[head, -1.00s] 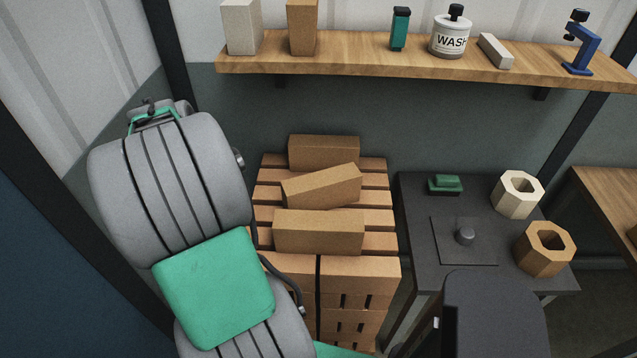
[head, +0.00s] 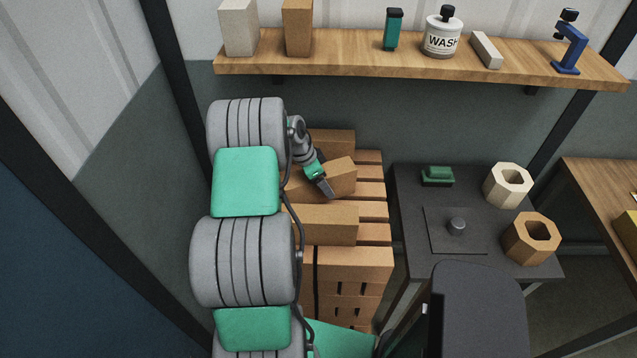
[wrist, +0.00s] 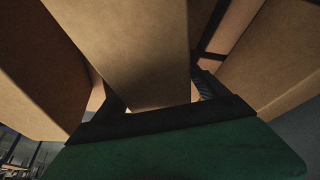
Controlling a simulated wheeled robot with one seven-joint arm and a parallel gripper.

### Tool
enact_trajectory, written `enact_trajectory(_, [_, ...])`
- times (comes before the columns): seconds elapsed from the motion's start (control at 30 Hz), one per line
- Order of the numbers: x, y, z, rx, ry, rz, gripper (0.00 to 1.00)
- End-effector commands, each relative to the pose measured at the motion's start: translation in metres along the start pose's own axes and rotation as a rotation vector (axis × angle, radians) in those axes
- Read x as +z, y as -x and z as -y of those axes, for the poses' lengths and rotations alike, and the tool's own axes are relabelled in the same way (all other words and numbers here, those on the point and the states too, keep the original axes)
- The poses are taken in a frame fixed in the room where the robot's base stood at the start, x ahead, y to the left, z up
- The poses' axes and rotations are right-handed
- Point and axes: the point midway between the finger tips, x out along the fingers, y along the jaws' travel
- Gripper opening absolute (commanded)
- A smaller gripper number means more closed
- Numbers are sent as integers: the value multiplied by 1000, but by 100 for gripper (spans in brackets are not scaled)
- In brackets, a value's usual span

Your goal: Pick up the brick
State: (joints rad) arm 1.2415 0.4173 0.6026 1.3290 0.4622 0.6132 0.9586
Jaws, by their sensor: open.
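Three loose tan bricks lie on a slatted stack in the head view: a back brick (head: 335,141), a middle brick (head: 343,176) turned at an angle, and a front brick (head: 325,225). My gripper (head: 326,189) is open at the middle brick, pointing down and to the right over its near side. In the wrist view a tan brick (wrist: 130,45) fills the centre and reaches down to between the dark fingers. Whether the fingers touch it is hidden. My arm covers the left ends of the bricks in the head view.
A wooden shelf (head: 350,60) with blocks and a WASH bottle (head: 442,33) runs above the stack. A dark table (head: 410,225) at right carries a green item (head: 437,176) and two hexagonal rings (head: 508,185). More tan bricks flank the wrist view.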

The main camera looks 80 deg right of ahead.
Motion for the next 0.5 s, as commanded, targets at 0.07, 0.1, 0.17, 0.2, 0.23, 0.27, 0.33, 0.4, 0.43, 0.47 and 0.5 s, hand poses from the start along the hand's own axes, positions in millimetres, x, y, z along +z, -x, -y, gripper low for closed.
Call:
enact_trajectory(0.07, [0,0,0,0,1,0,83])
enact_trajectory(0.1, [0,0,0,0,1,0,80])
enact_trajectory(0.17, [0,0,0,0,1,0,75])
enact_trajectory(0.2, [0,0,0,0,1,0,71])
enact_trajectory(0.23, [0,0,0,0,1,0,69])
enact_trajectory(0.27, [0,0,0,0,1,0,66])
enact_trajectory(0.33, [0,0,0,0,1,0,61])
enact_trajectory(0.4, [0,0,0,0,1,0,55])
enact_trajectory(0.43, [0,0,0,0,1,0,53])
enact_trajectory(0.47, [0,0,0,0,1,0,50])
enact_trajectory(0.5, [0,0,0,0,1,0,47])
